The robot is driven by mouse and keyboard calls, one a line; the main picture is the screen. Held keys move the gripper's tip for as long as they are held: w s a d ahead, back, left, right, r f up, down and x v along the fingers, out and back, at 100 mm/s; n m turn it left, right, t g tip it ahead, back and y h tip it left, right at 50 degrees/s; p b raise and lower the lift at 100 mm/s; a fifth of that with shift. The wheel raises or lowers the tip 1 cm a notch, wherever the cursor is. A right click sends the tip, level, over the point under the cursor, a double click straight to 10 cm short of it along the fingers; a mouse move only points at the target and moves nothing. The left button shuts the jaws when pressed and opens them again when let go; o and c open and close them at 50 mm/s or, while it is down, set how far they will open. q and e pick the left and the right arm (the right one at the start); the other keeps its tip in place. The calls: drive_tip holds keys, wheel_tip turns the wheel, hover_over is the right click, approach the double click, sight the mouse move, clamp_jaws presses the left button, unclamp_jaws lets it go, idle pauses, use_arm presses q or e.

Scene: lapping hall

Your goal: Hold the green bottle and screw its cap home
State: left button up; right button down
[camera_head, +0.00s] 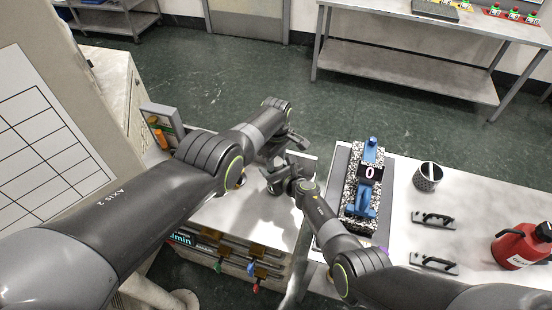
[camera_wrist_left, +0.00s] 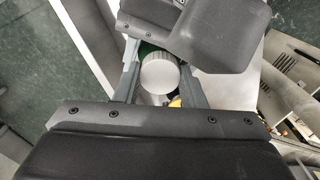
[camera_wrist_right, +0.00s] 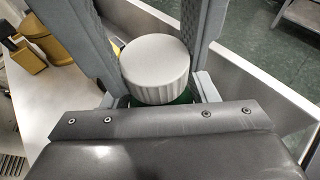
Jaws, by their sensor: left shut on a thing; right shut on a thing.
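The green bottle is mostly hidden; a dark green part of it (camera_wrist_right: 182,97) shows just under the cap in the right wrist view. The pale grey ribbed cap (camera_wrist_right: 155,70) sits over the bottle, between my right gripper's fingers (camera_wrist_right: 150,45). In the left wrist view the cap's round top (camera_wrist_left: 160,75) shows between my left gripper's fingers, which are shut on the bottle. In the head view my left gripper (camera_head: 272,158) and right gripper (camera_head: 278,182) meet above the pale table and hide bottle and cap. I cannot tell how far down the cap sits.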

use_arm(q)
drive_tip(key=m, duration=0.4)
drive_tip(key=shift+m, duration=0.3)
drive_tip(key=m, duration=0.5)
drive_tip(key=o, duration=1.1)
drive_tip(key=shift+d, duration=0.1)
drive_tip(key=shift+d+r, duration=0.25)
drive_tip(key=shift+r, duration=0.4)
drive_tip(key=shift+a+r, duration=0.15)
drive_tip(key=shift+r, duration=0.7)
drive_tip(key=shift+a+r, duration=0.15)
drive_tip(key=shift+r, duration=0.65)
